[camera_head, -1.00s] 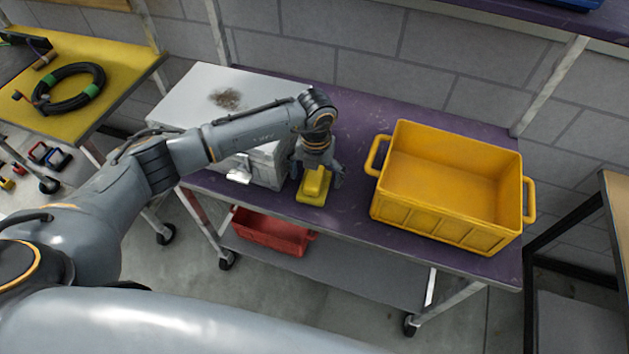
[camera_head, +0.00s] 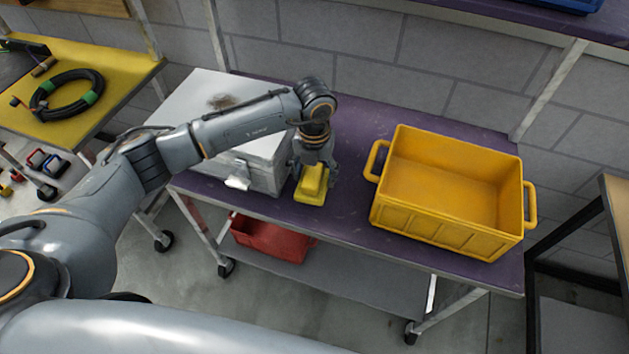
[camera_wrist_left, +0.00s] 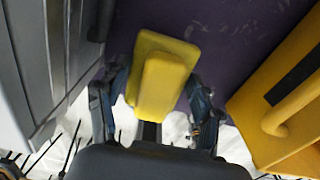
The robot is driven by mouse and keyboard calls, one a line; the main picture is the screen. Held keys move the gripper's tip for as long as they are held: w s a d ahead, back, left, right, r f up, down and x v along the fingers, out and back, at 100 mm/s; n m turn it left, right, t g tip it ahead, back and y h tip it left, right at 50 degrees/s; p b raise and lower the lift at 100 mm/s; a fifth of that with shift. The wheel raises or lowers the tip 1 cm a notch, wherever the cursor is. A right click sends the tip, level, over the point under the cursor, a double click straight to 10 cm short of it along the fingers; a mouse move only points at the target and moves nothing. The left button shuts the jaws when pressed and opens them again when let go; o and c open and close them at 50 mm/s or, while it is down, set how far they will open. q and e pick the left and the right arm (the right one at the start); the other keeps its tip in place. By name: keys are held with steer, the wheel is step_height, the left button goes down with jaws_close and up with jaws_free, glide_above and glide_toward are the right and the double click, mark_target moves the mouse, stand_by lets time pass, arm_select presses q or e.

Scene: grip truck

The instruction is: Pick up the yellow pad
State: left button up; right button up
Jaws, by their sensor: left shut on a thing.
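The yellow pad (camera_head: 312,184) is a flat yellow block with a raised grip on top. It is at the front of the purple cart top, between the white case and the yellow bin. My left gripper (camera_head: 315,176) points down over it and is shut on it, a finger on each side. In the left wrist view the pad (camera_wrist_left: 163,72) sits between the two fingers (camera_wrist_left: 155,100). I cannot tell whether the pad touches the cart top. My right gripper is not in view.
An empty yellow bin (camera_head: 383,222) with side handles stands to the right on the purple cart (camera_head: 345,205). A white case (camera_head: 262,150) stands close on the left. A red bin (camera_head: 268,240) is on the lower shelf. Purple surface behind the gripper is free.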

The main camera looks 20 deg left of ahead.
arm_select(q)
steer(key=s+r+b, duration=0.2)
steer(key=s+r, duration=0.3)
steer(key=shift+s+a+r, duration=0.1)
steer(key=shift+s+r, duration=0.05)
steer(key=s+r+b, duration=0.2)
steer(key=s+r, duration=0.2)
steer(key=s, duration=0.4)
steer(key=shift+s, duration=0.2)
